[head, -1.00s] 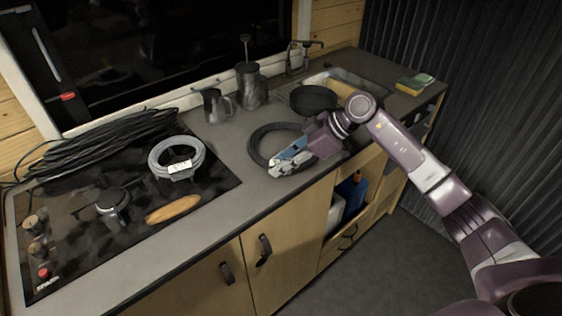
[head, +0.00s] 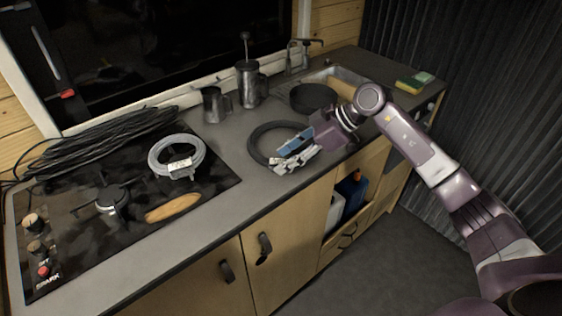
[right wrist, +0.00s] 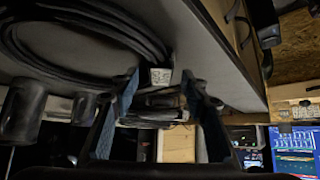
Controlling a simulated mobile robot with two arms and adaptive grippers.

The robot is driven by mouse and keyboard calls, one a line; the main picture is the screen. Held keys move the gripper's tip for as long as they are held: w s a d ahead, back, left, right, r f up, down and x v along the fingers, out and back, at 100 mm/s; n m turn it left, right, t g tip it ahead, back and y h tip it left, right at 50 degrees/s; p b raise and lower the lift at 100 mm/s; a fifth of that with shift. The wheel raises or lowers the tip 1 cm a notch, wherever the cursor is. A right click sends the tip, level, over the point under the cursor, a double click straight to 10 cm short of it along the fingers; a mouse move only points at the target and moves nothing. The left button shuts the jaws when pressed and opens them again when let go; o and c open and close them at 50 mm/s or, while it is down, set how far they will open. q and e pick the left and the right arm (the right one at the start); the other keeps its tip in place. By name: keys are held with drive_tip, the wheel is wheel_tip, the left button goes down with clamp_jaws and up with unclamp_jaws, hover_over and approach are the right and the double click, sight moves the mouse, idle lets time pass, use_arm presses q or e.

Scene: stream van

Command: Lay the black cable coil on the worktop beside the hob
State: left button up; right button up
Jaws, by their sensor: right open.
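The black cable coil (head: 253,148) lies flat on the grey worktop (head: 222,141), to the right of the hob (head: 75,245) and apart from it. My right gripper (head: 282,157) is open at the coil's front right edge, its fingers hiding part of the ring. In the right wrist view the coil (right wrist: 150,40) runs across the upper left. A small pale tag (right wrist: 160,77) shows between the fingers of the gripper (right wrist: 160,84). I cannot tell whether the fingers touch the coil. My left gripper is not in view.
A grey-white cable coil (head: 155,157), a wooden oval piece (head: 173,207) and a long black cable bundle (head: 95,140) lie on the hob. A metal jug (head: 212,105), a French press (head: 248,88) and a dark pan (head: 312,97) stand behind. Bare worktop lies between hob and coil.

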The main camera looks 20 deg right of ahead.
drive_tip(key=b+v, duration=0.1)
drive_tip(key=v, duration=0.9)
